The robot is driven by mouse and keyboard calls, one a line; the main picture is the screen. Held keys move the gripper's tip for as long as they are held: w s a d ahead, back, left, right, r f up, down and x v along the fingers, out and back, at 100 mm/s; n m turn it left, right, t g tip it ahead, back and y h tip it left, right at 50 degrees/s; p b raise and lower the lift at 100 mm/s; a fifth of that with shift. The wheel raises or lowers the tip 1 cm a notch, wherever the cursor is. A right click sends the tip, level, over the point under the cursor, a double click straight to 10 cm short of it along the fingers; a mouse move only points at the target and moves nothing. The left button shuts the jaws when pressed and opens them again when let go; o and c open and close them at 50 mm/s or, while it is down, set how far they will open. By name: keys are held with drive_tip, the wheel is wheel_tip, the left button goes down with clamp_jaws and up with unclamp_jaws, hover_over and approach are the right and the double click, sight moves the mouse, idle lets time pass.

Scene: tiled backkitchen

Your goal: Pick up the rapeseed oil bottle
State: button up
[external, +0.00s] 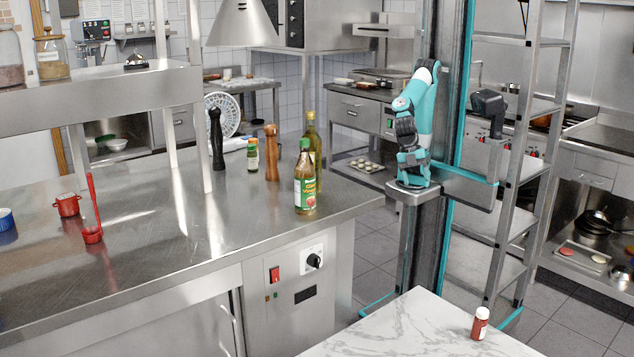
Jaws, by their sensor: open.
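Two bottles stand upright, close together, near the right end of the steel counter (150,235). The rear one is tall, with golden-green contents, and looks like the rapeseed oil bottle (312,132); its lower part is hidden by the front bottle. The front bottle (305,178) is amber with a green and red label and looks like vinegar. My arm is folded up on its column to the right of the counter. My gripper (405,135) is dark, small in view, open and empty, well apart from both bottles.
A wooden mill (271,152), a green-capped jar (252,154) and a black mill (216,140) stand left of the bottles. A steel shelf (110,95) overhangs the counter's left part. A marble table (420,330) with a small red jar (480,323) is in front.

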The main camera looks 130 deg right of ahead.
drive_tip(key=w+d+r+m+h+p, duration=0.1)
drive_tip(key=w+d+r+m+p, duration=0.3)
drive_tip(key=w+r+m+p, duration=0.45)
drive_tip(key=w+d+r+m+p, duration=0.45)
drive_tip(key=w+r+p, duration=0.45)
drive_tip(key=r, duration=0.5)
drive_tip(key=w+d+r+m+h+p, duration=0.1)
drive_tip(key=w+d+r+m+p, duration=1.1)
drive_tip(key=d+r+m+p, duration=0.25)
drive_tip(key=p, duration=0.2)
hover_over(310, 130)
drive_tip(key=d, duration=0.1)
drive_tip(key=f, duration=1.2)
drive_tip(key=shift+s+d, duration=0.2)
drive_tip(key=shift+s, duration=0.2)
drive_tip(key=shift+s+a+f+p, duration=0.15)
drive_tip(key=shift+f+p, duration=0.45)
drive_tip(key=shift+f, duration=0.7)
drive_tip(key=shift+w+a+f+p, duration=0.1)
drive_tip(key=shift+f+p, duration=0.5)
drive_tip(key=shift+f, duration=0.7)
clamp_jaws()
